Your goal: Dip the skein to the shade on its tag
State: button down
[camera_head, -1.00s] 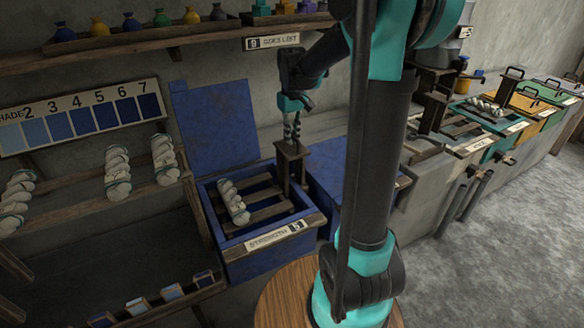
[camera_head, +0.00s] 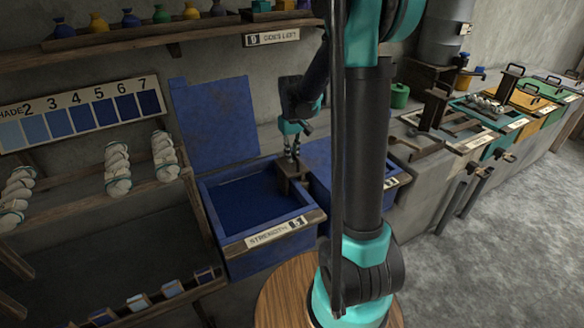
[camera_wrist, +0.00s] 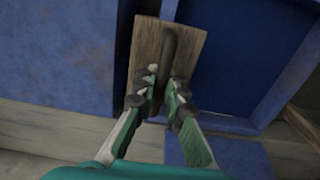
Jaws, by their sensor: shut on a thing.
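The blue vat (camera_head: 272,260) stands open and holds flat, dark blue dye (camera_head: 250,202). No skein or rack slats show above the dye. A label on its front reads STRENGTH (camera_head: 275,233). My gripper (camera_head: 294,153) is above the vat's back right part, shut on the dark handle (camera_wrist: 170,48) of the wooden rack post (camera_head: 292,176). The post's wooden top (camera_wrist: 195,48) also shows in the wrist view, between the fingers. The shade board (camera_head: 80,114) on the wall runs from pale to dark blue, numbered up to 7. No skein tag is readable.
Pale skeins (camera_head: 117,168) hang on a wooden rack at left. A second blue vat (camera_head: 330,168) adjoins at right. More coloured vats (camera_head: 540,98) line the wall farther right. Small blue-faced blocks (camera_head: 172,288) sit low at left.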

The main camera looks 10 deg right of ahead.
aim_at(292, 165)
jog(key=shift+f, duration=2.7)
dwell(1.9)
notch_tip(292, 165, up, 18)
jog(key=shift+r, duration=0.2)
dwell(1.3)
jog(key=shift+c, duration=1.6)
grip_release()
